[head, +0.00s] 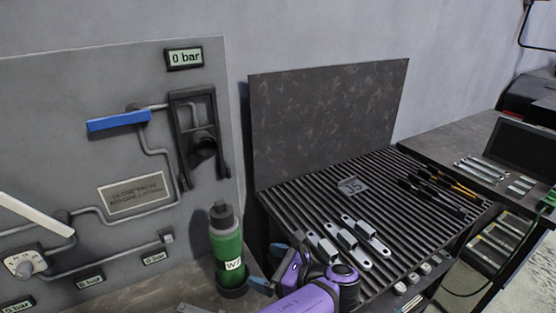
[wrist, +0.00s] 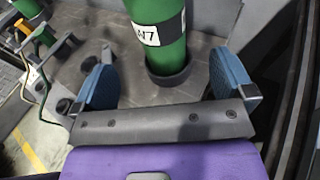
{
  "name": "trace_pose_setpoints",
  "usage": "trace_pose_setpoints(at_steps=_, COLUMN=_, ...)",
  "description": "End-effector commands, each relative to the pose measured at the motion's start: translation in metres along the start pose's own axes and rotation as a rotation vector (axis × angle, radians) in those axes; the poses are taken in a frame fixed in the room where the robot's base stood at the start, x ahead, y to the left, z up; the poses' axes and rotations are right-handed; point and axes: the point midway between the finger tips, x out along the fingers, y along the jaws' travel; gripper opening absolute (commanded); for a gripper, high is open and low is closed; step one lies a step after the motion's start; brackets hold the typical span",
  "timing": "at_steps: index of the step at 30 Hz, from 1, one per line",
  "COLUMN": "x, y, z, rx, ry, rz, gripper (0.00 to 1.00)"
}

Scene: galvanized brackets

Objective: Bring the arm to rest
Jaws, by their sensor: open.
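My arm, with a purple wrist, reaches in from the bottom of the head view. My gripper (head: 270,267) is open and empty just to the right of a green bottle (head: 226,262). In the wrist view, the two blue finger pads of my gripper (wrist: 164,82) stand wide apart. The bottle (wrist: 158,48) shows beyond and between them, upright in a dark round base, with a white label reading W7. I see no contact between the pads and the bottle. Its top is cut off in the wrist view.
Several metal brackets (head: 323,247) lie on a ribbed dark rack (head: 300,195) right of my gripper. Left is a grey panel (head: 90,70) with pipes, a blue lever (head: 118,121) and 0 bar displays. Black and orange tools (head: 440,190) lie on the rack's far right.

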Motion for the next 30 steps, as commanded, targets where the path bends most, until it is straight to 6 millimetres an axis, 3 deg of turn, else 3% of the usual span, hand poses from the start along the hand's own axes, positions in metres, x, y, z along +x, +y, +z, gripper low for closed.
trace_pose_setpoints(at_steps=5, x=-0.003, y=-0.024, z=0.005, rx=0.131, ry=-0.017, rz=-0.112, gripper=1.00)
trace_pose_setpoints(at_steps=18, x=-0.040, y=-0.125, z=0.015, rx=0.834, ry=-0.139, rz=-0.620, gripper=1.00)
trace_pose_setpoints(at_steps=30, x=-0.088, y=-0.175, z=0.030, rx=1.467, ry=-0.317, rz=-0.954, gripper=1.00)
